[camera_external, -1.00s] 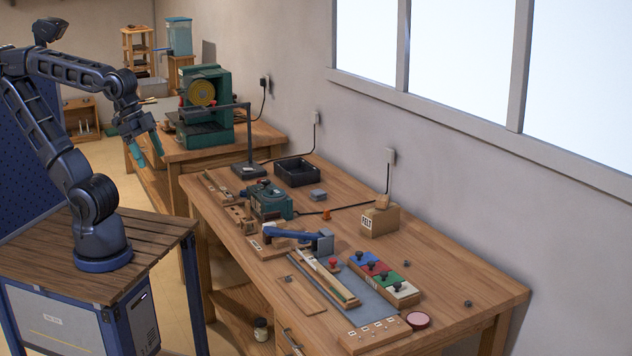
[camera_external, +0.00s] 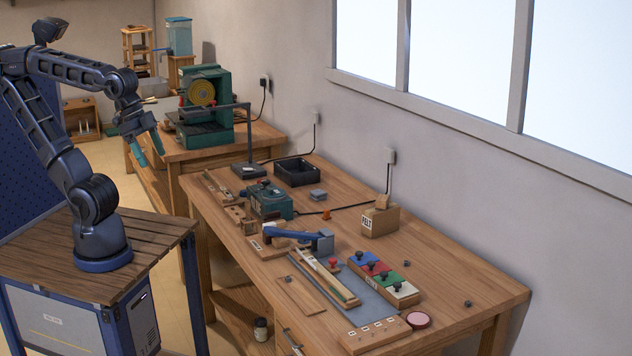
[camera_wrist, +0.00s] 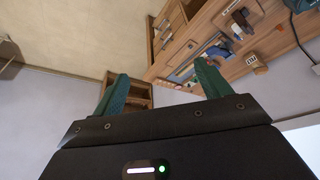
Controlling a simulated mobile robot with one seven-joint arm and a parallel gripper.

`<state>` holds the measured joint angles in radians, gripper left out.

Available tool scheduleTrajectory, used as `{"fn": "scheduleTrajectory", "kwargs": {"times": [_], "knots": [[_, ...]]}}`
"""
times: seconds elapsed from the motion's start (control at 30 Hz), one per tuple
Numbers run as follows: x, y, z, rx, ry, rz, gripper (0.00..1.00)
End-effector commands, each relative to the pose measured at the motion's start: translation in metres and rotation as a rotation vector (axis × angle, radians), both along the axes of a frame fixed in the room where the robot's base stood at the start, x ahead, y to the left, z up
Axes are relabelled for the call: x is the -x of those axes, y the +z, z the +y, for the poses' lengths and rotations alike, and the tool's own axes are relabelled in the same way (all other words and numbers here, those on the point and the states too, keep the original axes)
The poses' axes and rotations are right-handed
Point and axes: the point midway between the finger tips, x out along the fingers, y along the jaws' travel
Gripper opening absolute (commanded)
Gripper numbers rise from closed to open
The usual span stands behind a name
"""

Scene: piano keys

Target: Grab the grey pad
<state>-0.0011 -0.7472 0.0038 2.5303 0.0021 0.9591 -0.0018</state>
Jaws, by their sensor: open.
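A small grey block (camera_external: 317,195), which may be the grey pad, lies on the workbench to the right of the black tray. A larger flat blue-grey sheet (camera_external: 364,307) lies nearer the front of the bench, partly under wooden strips. I cannot tell for sure which is the pad. My gripper (camera_external: 150,151) hangs in the air left of the far bench, well away from both. Its two green fingers are apart and empty, and they also show in the wrist view (camera_wrist: 162,84).
The workbench (camera_external: 470,285) carries a black tray (camera_external: 297,172), a green device (camera_external: 270,201), a blue-handled tool (camera_external: 300,236), a block of coloured pads (camera_external: 384,278) and a wooden box (camera_external: 380,221). A lamp-like stand (camera_external: 249,140) rises at the back. The bench's right end is mostly clear.

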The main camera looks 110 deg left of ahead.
Motion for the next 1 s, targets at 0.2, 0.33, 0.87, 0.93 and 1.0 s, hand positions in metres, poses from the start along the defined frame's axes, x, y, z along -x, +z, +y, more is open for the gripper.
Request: {"fn": "scheduleTrajectory", "kwargs": {"times": [0.2, 0.33, 0.87, 0.93, 1.0], "knots": [[-0.037, 0.019, 0.017, 0.000, 0.053, 0.026, 0.76], [-0.071, 0.033, 0.035, 0.001, 0.099, 0.046, 0.76], [-0.203, 0.054, 0.146, 0.016, 0.283, 0.129, 0.76], [-0.219, 0.052, 0.166, 0.019, 0.308, 0.140, 0.76], [-0.234, 0.050, 0.186, 0.023, 0.332, 0.151, 0.76]]}}
